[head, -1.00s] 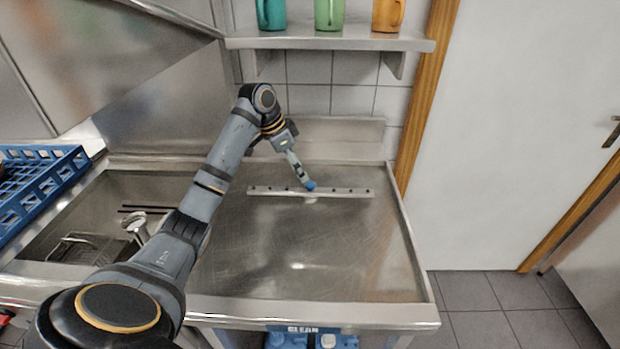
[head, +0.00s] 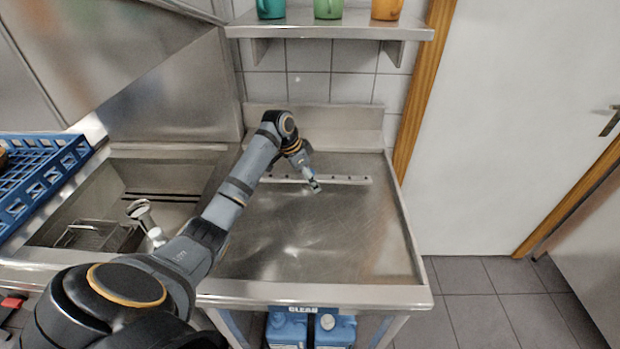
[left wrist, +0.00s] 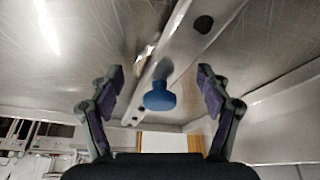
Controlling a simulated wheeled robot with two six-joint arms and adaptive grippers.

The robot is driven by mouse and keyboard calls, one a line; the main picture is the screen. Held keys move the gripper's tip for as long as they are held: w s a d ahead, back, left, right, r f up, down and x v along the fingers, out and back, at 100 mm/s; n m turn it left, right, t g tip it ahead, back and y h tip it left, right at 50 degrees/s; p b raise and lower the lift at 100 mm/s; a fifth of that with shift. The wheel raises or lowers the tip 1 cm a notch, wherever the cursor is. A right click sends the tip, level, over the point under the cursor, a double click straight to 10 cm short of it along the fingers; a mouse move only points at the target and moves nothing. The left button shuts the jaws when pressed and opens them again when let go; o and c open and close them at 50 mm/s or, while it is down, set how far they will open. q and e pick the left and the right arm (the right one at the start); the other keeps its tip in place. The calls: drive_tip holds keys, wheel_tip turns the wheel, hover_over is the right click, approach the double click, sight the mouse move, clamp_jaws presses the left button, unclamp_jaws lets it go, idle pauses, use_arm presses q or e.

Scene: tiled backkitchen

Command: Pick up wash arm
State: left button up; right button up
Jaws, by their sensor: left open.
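The wash arm (head: 345,179) is a long, thin metal bar with dark holes, lying on the steel drainboard near its back. In the left wrist view the bar (left wrist: 180,45) runs diagonally, with a round blue knob (left wrist: 160,96) at its middle. My left gripper (head: 315,186) is over the middle of the bar and hides part of it. In the left wrist view the left gripper (left wrist: 160,82) is open, its fingers on either side of the blue knob and not touching it. My right gripper is not in view.
The steel drainboard (head: 330,245) is otherwise clear. A sink (head: 165,180) with a wire basket (head: 90,236) lies to the left, beside a blue rack (head: 40,175). A shelf (head: 330,30) with several mugs hangs above the back. Blue canisters (head: 288,327) stand underneath.

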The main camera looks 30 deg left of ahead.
use_arm(q)
drive_tip(key=shift+s+r, duration=0.1)
drive_tip(key=shift+c, duration=1.3)
drive_tip(key=c, duration=1.3)
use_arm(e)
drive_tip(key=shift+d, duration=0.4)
use_arm(q)
drive_tip(key=shift+o, duration=0.2)
